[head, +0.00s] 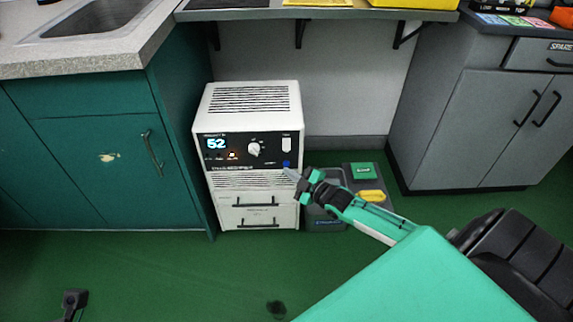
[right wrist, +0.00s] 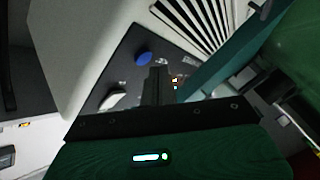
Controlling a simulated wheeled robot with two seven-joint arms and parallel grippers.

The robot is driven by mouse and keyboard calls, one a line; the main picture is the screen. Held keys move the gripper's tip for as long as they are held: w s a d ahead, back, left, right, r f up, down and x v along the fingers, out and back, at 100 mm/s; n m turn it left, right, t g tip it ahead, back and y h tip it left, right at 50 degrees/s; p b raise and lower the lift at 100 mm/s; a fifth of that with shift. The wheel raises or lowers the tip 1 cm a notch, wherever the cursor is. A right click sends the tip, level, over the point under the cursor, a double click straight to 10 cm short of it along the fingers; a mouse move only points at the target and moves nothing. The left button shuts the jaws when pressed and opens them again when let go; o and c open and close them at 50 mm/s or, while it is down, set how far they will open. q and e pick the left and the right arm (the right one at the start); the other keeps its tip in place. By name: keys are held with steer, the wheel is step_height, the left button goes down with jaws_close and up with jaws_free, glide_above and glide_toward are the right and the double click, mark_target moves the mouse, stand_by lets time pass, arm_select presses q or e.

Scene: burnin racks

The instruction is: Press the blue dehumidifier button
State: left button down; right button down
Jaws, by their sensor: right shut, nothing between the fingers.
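The white dehumidifier (head: 250,95) stands on the green floor under the shelf. Its black panel shows a lit "52" display and a round knob. The blue button (head: 286,164) is at the panel's lower right; it also shows as a blue oval in the right wrist view (right wrist: 143,59). My right gripper (head: 291,174) is shut and empty, its tip just below and beside the button in the head view. In the right wrist view the fingers (right wrist: 155,86) point at the panel, close to the button. I cannot tell whether they touch the panel.
A dark case (head: 327,218) with green and yellow items on it stands right of the dehumidifier. Teal cabinets (head: 90,170) are close on the left, a grey cabinet (head: 465,130) on the right. The shelf (head: 320,15) overhangs above. Floor in front is mostly clear.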

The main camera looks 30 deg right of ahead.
stand_by(0.7)
steer(key=shift+w+d, duration=0.2)
steer(key=shift+w, duration=0.15)
steer(key=shift+w+d, duration=0.2)
steer(key=shift+w, duration=0.2)
stand_by(0.6)
steer(key=shift+s, duration=0.15)
steer(key=shift+s+a+p, duration=0.4)
steer(key=shift+s+p, duration=0.2)
steer(key=shift+p, duration=0.05)
